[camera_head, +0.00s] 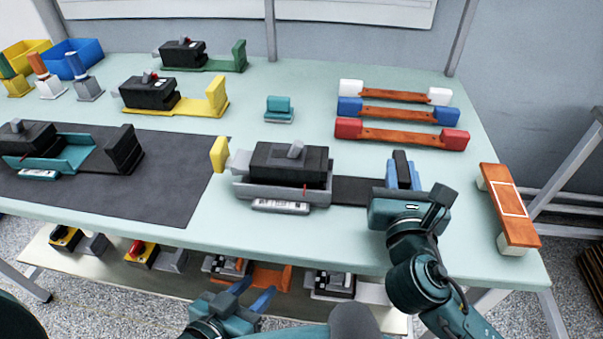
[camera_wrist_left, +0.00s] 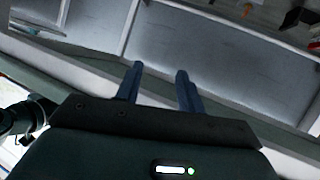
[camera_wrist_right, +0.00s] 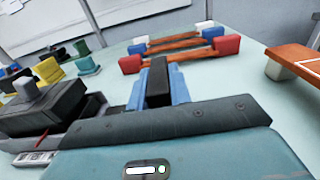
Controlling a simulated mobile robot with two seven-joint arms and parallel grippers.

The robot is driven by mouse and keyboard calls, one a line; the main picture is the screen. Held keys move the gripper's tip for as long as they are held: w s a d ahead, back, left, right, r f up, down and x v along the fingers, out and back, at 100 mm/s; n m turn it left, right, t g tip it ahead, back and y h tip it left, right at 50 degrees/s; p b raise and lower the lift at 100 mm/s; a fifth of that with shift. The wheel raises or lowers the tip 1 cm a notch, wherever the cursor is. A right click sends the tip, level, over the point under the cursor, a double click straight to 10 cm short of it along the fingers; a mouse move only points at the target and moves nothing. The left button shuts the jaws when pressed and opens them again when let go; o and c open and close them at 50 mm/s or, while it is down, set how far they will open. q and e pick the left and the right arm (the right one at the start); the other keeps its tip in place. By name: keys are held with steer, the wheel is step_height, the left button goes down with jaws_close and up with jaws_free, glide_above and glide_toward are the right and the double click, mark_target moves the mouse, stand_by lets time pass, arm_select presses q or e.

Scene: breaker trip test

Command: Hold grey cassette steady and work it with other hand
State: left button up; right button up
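The grey cassette (camera_head: 235,188) lies on the table in the middle of the head view, with a black breaker block (camera_head: 275,162) and a grey lever (camera_head: 296,149) on top. A yellow tab (camera_head: 219,154) stands at its left end, and a dark strip (camera_head: 352,190) runs out to its right. My right gripper (camera_head: 403,178) is at the strip's right end, its blue fingers on both sides of an upright black block (camera_wrist_right: 158,85) and apparently closed on it. My left gripper (camera_head: 249,298) is open and empty, low in front of the table edge; its fingers also show in the left wrist view (camera_wrist_left: 158,90).
A teal cassette (camera_head: 75,150) lies on a dark mat (camera_head: 180,190) at left. Yellow (camera_head: 185,107) and green (camera_head: 225,62) cassettes stand behind. Red, blue and white-ended bars (camera_head: 400,135) lie back right, and an orange bar (camera_head: 508,205) at the right edge. A lower shelf (camera_head: 200,275) holds several devices.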

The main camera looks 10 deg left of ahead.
jaws_close()
